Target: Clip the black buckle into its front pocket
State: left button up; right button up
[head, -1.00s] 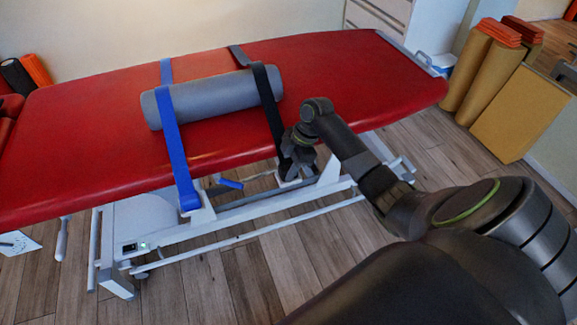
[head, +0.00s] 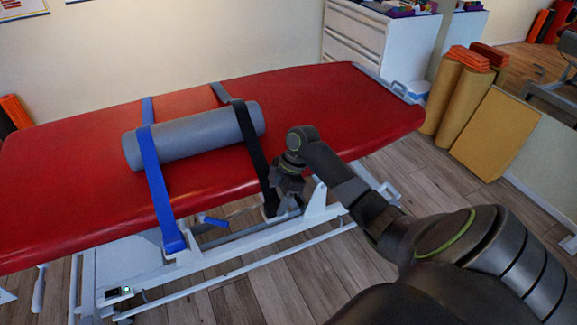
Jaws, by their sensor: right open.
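A black strap (head: 252,145) runs over the grey bolster (head: 190,138) on the red treatment table (head: 330,105) and hangs down its front edge. Its lower end, where the black buckle (head: 270,203) is, sits by the white frame below the edge, close to a front pocket that is too small to make out clearly. My right gripper (head: 287,192) is open, just right of the strap's lower end, pointing down; I cannot tell whether it touches the strap. A blue strap (head: 160,195) crosses the bolster further left, its lower end at the frame. My left gripper is not in view.
The white table frame (head: 220,258) with rails and a blue-handled lever (head: 212,220) lies under the table edge. Wooden floor (head: 270,285) is free in front. Yellow rolls and boards (head: 495,125) stand at the right, and a white drawer cabinet (head: 375,45) behind.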

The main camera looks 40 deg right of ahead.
jog(key=p+v, duration=0.1)
jog(key=v, duration=1.4)
jog(key=shift+a+r, duration=0.15)
jog(key=shift+r, duration=0.1)
